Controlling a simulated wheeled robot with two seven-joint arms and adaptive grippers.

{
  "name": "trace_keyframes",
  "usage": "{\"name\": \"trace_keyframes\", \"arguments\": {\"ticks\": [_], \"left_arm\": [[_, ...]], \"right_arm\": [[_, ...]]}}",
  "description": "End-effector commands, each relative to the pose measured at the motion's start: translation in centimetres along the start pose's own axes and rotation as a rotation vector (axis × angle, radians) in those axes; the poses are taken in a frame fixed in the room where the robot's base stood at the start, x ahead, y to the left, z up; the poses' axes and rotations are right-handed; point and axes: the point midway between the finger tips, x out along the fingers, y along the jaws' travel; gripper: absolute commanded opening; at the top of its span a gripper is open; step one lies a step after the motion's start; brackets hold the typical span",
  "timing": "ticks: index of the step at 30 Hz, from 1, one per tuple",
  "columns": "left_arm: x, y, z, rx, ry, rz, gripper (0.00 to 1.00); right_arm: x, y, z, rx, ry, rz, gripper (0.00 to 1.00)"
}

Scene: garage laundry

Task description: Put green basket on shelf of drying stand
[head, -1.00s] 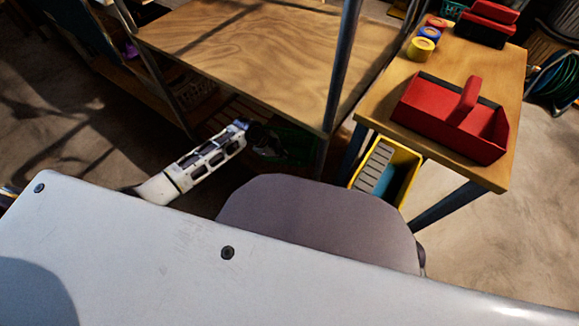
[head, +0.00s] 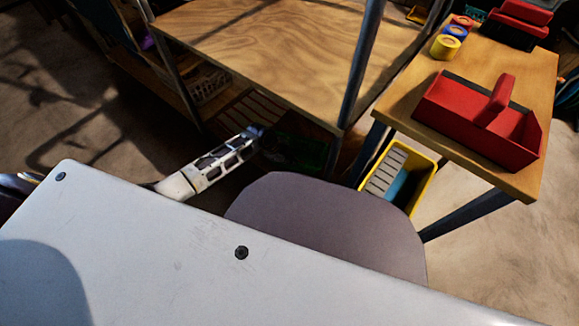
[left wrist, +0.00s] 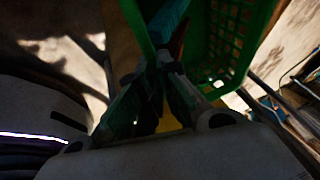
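The green basket (head: 308,153) is in deep shade under the front edge of the wooden top in the head view. In the left wrist view the basket (left wrist: 232,40) is close, its perforated wall filling the upper right. My left gripper (head: 262,134) is at the basket's left end; in the wrist view its fingers (left wrist: 158,62) come together at the basket's rim and look shut on it, though shade blurs the contact. The stand's slatted lower shelf (head: 252,108) shows behind the gripper. Whether the basket touches the shelf is hidden. My right gripper is out of view.
The wooden top (head: 270,45) and its metal post (head: 362,65) stand over the shelf. A pale wire basket (head: 210,86) sits at left. A yellow bin (head: 425,180) is under the side table (head: 405,100), which holds a red caddy (head: 480,125). A grey rounded surface (head: 325,225) is in front.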

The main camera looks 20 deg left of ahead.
Motion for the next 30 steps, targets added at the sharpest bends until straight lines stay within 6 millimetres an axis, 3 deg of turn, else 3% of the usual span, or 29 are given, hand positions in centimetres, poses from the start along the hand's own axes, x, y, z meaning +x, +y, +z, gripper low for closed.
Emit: {"name": "trace_keyframes", "arguments": {"ticks": [14, 30], "left_arm": [[0.3, 0.0, 0.1, 0.001, 0.001, -0.002, 0.00], [3.5, 1.0, 1.4, 0.001, 0.001, -0.002, 0.00]], "right_arm": [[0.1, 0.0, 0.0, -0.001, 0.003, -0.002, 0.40], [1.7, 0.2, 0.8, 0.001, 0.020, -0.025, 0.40]]}}
